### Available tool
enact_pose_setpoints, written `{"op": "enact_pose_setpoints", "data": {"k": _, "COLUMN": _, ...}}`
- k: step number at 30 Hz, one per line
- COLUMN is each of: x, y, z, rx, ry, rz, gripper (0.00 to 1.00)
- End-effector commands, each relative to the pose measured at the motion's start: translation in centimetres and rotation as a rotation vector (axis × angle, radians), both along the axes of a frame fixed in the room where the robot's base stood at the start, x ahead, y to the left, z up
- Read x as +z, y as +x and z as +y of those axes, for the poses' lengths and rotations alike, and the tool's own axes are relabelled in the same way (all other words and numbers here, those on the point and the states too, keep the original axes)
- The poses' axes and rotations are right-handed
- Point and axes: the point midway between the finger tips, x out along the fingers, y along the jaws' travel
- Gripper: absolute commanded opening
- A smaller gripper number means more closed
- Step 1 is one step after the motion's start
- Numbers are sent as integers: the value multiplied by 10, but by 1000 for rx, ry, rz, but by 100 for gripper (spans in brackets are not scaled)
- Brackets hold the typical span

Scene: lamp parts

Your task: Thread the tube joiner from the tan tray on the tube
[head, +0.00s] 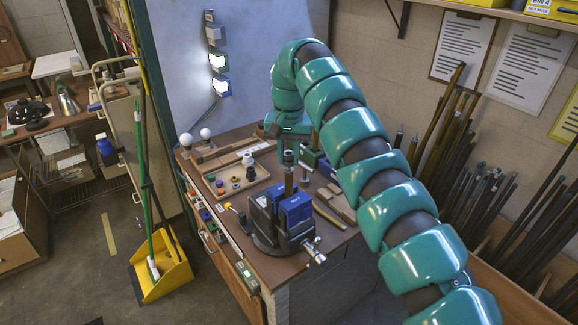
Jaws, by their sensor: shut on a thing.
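A vise (266,228) with blue jaws stands at the bench's front corner. The tube (289,182), brownish and upright, rises from between its jaws. My gripper (288,148) points down above the tube and is shut on a small grey part, the tube joiner (288,158). The joiner appears in line with the tube's top; I cannot tell whether it is around the tube, touching it or just above. My fingers are small and partly hidden here. The tan tray (224,192), left of the vise, holds several small parts, some round and coloured, some grey or white.
The wooden bench (335,235) is crowded behind and beside the vise with wooden pieces and small fittings. Two white bulbs (196,136) stand at its back left. Many long rods (470,200) lean at the right. A yellow dustpan (160,270) stands on the floor at left.

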Motion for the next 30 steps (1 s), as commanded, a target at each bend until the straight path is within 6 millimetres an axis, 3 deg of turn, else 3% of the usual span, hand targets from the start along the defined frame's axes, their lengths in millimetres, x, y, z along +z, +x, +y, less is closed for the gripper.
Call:
{"op": "enact_pose_setpoints", "data": {"k": 5, "x": -3, "y": 0, "z": 0, "rx": -94, "ry": 1, "rz": 1, "gripper": 0}}
{"op": "enact_pose_setpoints", "data": {"k": 16, "x": -2, "y": 0, "z": 1, "rx": -510, "ry": 1, "rz": 0, "gripper": 0}}
{"op": "enact_pose_setpoints", "data": {"k": 30, "x": -2, "y": 0, "z": 1, "rx": -603, "ry": 1, "rz": -1, "gripper": 0}}
